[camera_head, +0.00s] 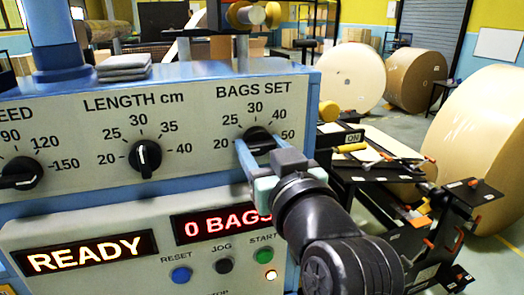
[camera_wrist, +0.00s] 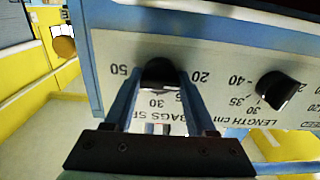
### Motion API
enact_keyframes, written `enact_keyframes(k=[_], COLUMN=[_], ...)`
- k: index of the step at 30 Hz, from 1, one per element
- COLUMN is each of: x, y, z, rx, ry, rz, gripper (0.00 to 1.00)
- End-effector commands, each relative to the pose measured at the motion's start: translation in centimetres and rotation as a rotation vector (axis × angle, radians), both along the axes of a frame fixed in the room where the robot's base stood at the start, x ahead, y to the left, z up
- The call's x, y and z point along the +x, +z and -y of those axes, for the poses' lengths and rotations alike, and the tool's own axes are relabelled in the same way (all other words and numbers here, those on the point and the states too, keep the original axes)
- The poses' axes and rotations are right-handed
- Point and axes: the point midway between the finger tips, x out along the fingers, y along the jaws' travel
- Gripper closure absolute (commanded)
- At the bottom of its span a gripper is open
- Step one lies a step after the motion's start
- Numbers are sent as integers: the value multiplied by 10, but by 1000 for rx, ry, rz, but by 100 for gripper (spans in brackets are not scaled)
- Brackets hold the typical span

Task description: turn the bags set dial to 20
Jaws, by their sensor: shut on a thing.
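The bags set dial (camera_head: 258,134) is a black knob at the right end of the panel's upper row, with 20, 30, 40 and 50 marked around it. It also shows in the wrist view (camera_wrist: 160,72), where the panel appears upside down. My gripper (camera_head: 261,141) is at this dial, with one blue finger on each side of the knob. In the wrist view the fingers (camera_wrist: 160,77) close on the knob's sides. The fingers partly cover the knob, and I cannot tell which number its pointer faces.
The length dial (camera_head: 144,158) is left of the bags set dial and points near 30. The speed dial (camera_head: 20,173) is farther left. Below are a READY display (camera_head: 85,252), a 0 BAGS display (camera_head: 222,224) and buttons. Large paper rolls (camera_head: 490,150) stand at the right.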

Motion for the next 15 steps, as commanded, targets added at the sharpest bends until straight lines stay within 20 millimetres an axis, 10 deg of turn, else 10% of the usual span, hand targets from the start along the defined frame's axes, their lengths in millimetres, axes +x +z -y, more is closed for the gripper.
enact_keyframes(k=[12,13,15], x=[0,0,0], y=[-1,-1,-1], z=[0,0,0], rx=[-9,-9,-9], ry=[0,0,0], rz=[0,0,0], gripper=[99,40,28])
